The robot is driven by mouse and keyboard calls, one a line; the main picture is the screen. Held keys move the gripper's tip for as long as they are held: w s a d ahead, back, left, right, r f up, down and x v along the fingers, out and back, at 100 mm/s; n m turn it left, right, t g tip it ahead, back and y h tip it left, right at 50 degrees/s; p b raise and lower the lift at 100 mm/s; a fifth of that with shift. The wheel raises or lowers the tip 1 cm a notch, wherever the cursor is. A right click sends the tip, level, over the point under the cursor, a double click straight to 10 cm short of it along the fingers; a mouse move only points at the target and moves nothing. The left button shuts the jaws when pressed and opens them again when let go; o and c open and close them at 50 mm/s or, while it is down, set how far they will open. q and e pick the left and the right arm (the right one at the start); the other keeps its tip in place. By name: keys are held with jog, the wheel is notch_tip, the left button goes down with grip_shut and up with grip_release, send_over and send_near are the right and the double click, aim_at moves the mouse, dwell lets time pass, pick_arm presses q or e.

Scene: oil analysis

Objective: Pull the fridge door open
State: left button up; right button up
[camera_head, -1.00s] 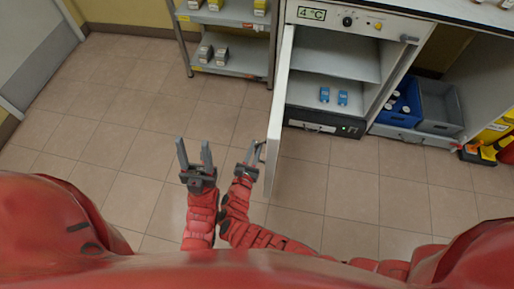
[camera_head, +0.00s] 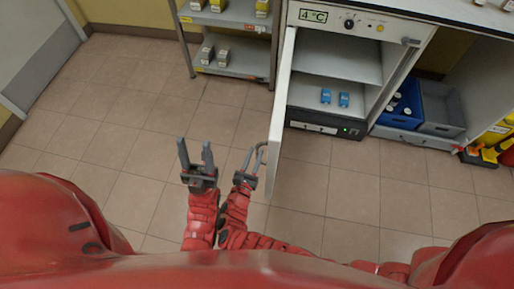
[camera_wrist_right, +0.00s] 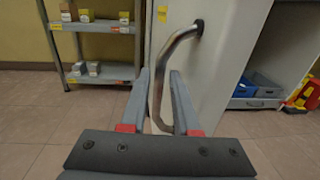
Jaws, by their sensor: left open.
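The fridge door (camera_head: 280,110) stands swung wide open, seen nearly edge-on in the head view. The open fridge (camera_head: 335,65) shows its shelves to the right of it. The door's curved metal handle (camera_head: 261,148) is on its left face; it also shows in the right wrist view (camera_wrist_right: 170,47). My right gripper (camera_head: 253,151) is open beside the handle. In the wrist view the handle appears between its spread fingers (camera_wrist_right: 159,75); I cannot tell whether they touch it. My left gripper (camera_head: 195,145) is open and empty above the floor, left of the right one.
Two blue items (camera_head: 335,97) sit inside the fridge. A grey shelf rack (camera_head: 235,60) with boxes stands behind the door to the left. Blue (camera_head: 402,105) and grey (camera_head: 440,108) crates are right of the fridge. The floor on the left is clear.

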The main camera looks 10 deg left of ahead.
jog(key=p+v, duration=0.1)
jog(key=v, duration=0.8)
jog(key=shift+s, duration=0.2)
